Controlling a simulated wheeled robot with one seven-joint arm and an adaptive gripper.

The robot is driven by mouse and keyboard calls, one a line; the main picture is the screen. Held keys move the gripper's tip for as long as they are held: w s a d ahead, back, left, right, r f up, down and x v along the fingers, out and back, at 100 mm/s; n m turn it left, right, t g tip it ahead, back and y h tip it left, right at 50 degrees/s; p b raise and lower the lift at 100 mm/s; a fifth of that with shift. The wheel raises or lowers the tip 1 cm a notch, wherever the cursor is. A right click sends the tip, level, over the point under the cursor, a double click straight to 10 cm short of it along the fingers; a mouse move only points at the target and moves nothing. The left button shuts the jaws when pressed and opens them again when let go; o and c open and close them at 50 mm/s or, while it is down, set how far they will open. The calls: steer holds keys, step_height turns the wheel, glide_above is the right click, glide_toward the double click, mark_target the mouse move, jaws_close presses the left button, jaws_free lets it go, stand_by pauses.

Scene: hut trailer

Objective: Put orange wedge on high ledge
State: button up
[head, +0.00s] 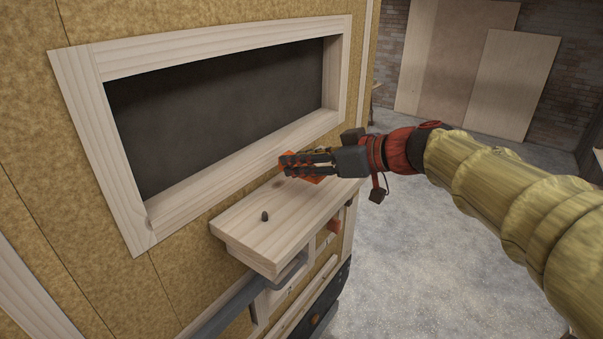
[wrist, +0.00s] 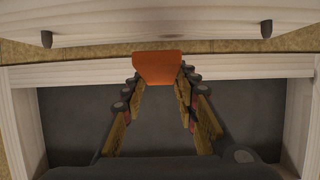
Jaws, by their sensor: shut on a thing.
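The orange wedge (wrist: 158,68) is between the fingertips of my gripper (wrist: 157,82) in the wrist view. My gripper (head: 286,164) is shut on it. In the head view only parts of the orange wedge (head: 318,179) show around the dark fingers. The gripper and wedge are above the far part of a pale wooden ledge (head: 250,237), close to the window's lower frame. A shadow falls on the ledge below them, and the wedge looks apart from its surface. The ledge also shows along the top of the wrist view (wrist: 155,27).
A small dark peg (head: 265,216) stands on the ledge; two pegs show in the wrist view. A wood-framed window opening (head: 220,110) is set in the wall just behind. Drawers or fittings (head: 300,285) lie below the ledge. The near part of the ledge is mostly bare.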

steer(key=shift+w+f, duration=0.2)
steer(key=shift+f, duration=1.55)
steer(key=shift+f, duration=0.15)
steer(key=o, duration=1.1)
steer(key=shift+d+r, duration=0.2)
steer(key=shift+r, duration=0.05)
steer(key=b+v, duration=0.1)
steer(key=v, duration=1)
steer(key=shift+s+d+r, duration=0.15)
steer(key=shift+s+r, duration=0.05)
steer(key=shift+r, duration=0.05)
